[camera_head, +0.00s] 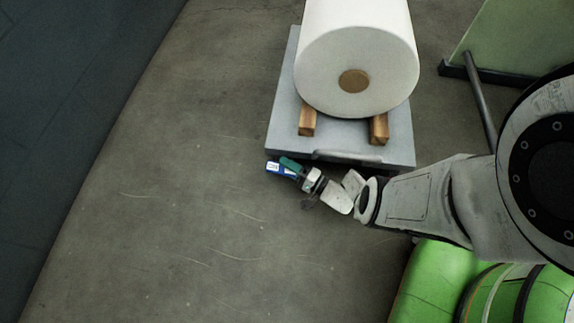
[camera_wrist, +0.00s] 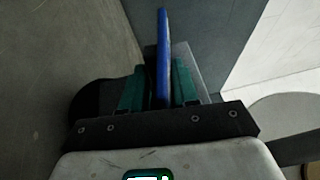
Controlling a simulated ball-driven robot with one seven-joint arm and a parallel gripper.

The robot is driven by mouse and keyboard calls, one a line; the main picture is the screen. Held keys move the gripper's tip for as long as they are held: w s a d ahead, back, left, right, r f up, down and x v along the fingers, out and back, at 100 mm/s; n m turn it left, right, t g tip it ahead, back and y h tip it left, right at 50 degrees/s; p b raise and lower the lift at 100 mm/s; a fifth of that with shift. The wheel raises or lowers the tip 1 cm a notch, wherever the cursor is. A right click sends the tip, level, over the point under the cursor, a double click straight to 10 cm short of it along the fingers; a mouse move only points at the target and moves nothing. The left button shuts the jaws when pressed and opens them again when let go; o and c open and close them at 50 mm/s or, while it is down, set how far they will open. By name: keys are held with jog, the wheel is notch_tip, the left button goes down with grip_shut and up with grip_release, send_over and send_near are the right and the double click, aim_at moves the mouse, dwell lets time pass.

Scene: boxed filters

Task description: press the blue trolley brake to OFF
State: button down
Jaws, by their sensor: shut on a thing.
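The blue trolley brake (camera_head: 273,167) is a small blue pedal with a white mark at the front left corner of the grey trolley (camera_head: 284,120). In the wrist view the brake (camera_wrist: 163,60) shows edge-on as a thin blue plate. My gripper (camera_head: 289,165) is at the brake, below the trolley's front edge. In the wrist view its green fingers (camera_wrist: 160,88) stand on both sides of the blue plate, shut on it. The lettering on the brake is too small to read.
A big white roll (camera_head: 355,50) lies on wooden blocks (camera_head: 307,120) on the trolley. A green panel with a dark foot (camera_head: 515,40) stands at the upper right. Bare concrete floor (camera_head: 170,190) is clear to the left and front.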

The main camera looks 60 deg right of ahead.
jog(key=shift+w+a+f, duration=0.15)
jog(key=shift+a, duration=0.35)
jog(key=c, duration=1.4)
grip_release()
jog(key=o, duration=0.3)
jog(key=shift+w+a, duration=0.2)
jog(key=shift+o, duration=0.7)
jog(key=shift+d, duration=0.15)
